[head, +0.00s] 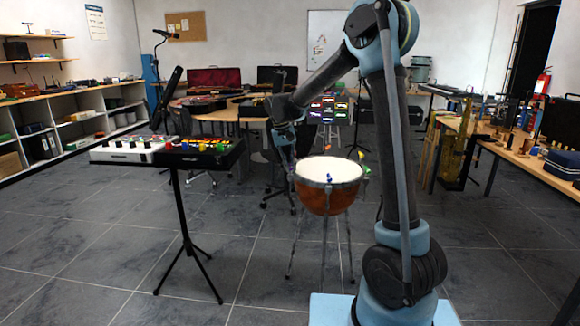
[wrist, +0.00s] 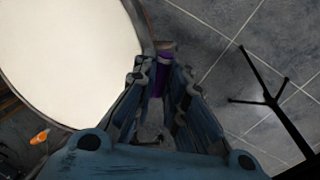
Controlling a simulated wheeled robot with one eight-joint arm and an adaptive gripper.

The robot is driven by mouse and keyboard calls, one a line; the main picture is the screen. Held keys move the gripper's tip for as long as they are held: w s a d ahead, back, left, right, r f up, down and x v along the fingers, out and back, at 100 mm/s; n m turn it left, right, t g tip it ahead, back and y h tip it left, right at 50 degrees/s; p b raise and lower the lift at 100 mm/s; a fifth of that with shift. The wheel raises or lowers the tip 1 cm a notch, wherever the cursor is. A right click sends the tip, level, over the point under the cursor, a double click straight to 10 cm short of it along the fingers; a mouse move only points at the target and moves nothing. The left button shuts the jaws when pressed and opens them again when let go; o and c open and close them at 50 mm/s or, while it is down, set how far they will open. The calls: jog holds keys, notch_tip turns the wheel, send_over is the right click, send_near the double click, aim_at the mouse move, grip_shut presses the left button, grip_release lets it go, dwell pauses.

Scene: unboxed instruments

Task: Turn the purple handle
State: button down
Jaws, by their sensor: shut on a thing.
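A kettledrum with a white head and an orange-brown bowl (head: 327,202) stands on thin legs, with small coloured handles around its rim. The purple handle (wrist: 162,80) shows in the wrist view, upright at the drum's rim and between my gripper's fingers. My gripper (wrist: 160,72) is shut on it, one finger on each side. In the head view my gripper (head: 291,172) is at the drum's left edge, and I cannot make out the purple handle behind it. The drum's white head (wrist: 65,55) fills the upper left of the wrist view.
A blue handle (head: 328,178) and a green handle (head: 366,169) sit on the drum's rim. An orange handle (wrist: 40,136) shows at the rim too. A black tripod stand (head: 183,220) with mixers is to the left. The floor in front is clear.

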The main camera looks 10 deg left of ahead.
jog(key=shift+w+m, duration=0.1)
jog(key=shift+m, duration=0.3)
jog(key=c, duration=1.6)
grip_release()
jog(key=shift+c, duration=0.2)
notch_tip(320, 180, up, 12)
jog(key=a, duration=0.2)
jog(key=shift+s+a+f, duration=0.15)
jog(key=shift+s+f, duration=0.05)
